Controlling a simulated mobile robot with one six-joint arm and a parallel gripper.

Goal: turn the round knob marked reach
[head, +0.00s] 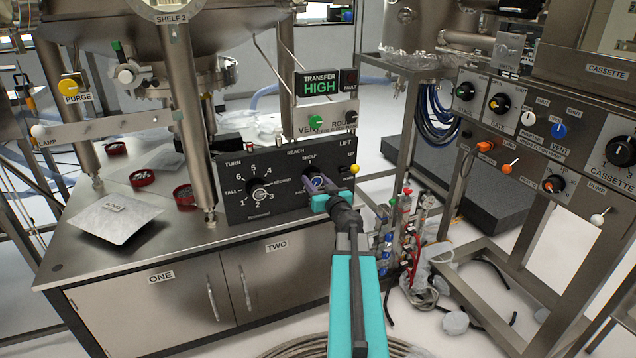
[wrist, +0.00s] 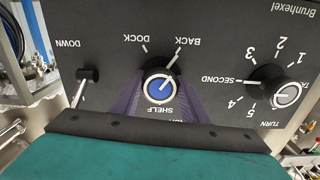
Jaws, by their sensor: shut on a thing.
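The reach knob (head: 316,181) is a round dark knob with a blue cap, on the black control panel (head: 238,205) below the word REACH. In the wrist view, which shows the panel upside down, its blue cap (wrist: 160,86) carries a white line that points toward the BACK mark. My gripper (head: 319,186) is at the panel from the front right. Its purple fingers in the wrist view (wrist: 160,92) lie on both sides of the knob and are shut on it. The knob's lower edge is partly hidden by my gripper.
The larger turn knob (head: 259,191) is left of the reach knob. The lift lever (head: 354,169), with a yellow tip, is close on the right. Above are the TRANSFER HIGH sign (head: 318,84) and a green vent knob (head: 316,122).

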